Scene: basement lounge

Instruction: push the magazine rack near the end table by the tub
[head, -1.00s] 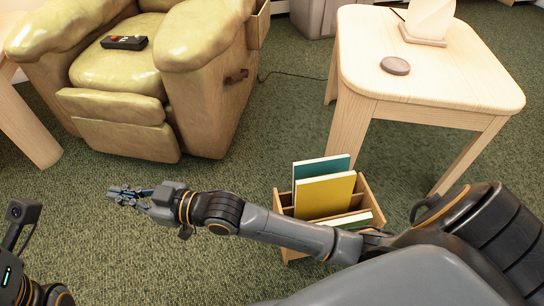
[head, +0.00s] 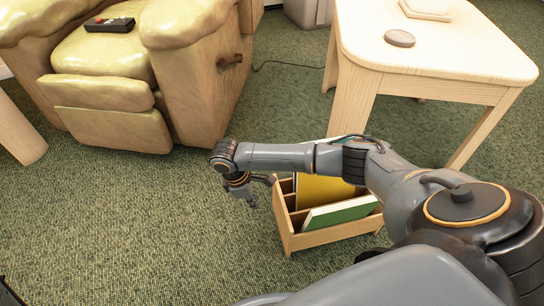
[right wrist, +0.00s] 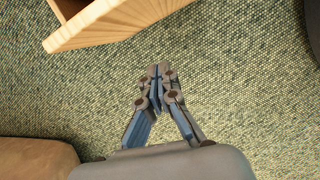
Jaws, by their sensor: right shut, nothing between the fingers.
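The magazine rack (head: 335,234) is a light wooden box on the carpet holding a green-covered book (head: 340,213) and a yellow one, partly hidden behind my right arm. The end table (head: 440,60) is pale wood with rounded corners and stands behind the rack; my arm hides part of the gap between them. My right gripper (head: 251,202) is shut and empty, pointing down just left of the rack and apart from it. In the right wrist view, the closed fingers (right wrist: 157,78) are over bare carpet and the rack's edge (right wrist: 120,22) is at the top left. My left gripper is out of view.
A tan recliner (head: 105,125) with a remote (head: 109,25) on its seat stands at the left. A grey container (head: 303,12) is at the back, partly cut off. A coaster (head: 400,38) lies on the table. Carpet between recliner and rack is clear.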

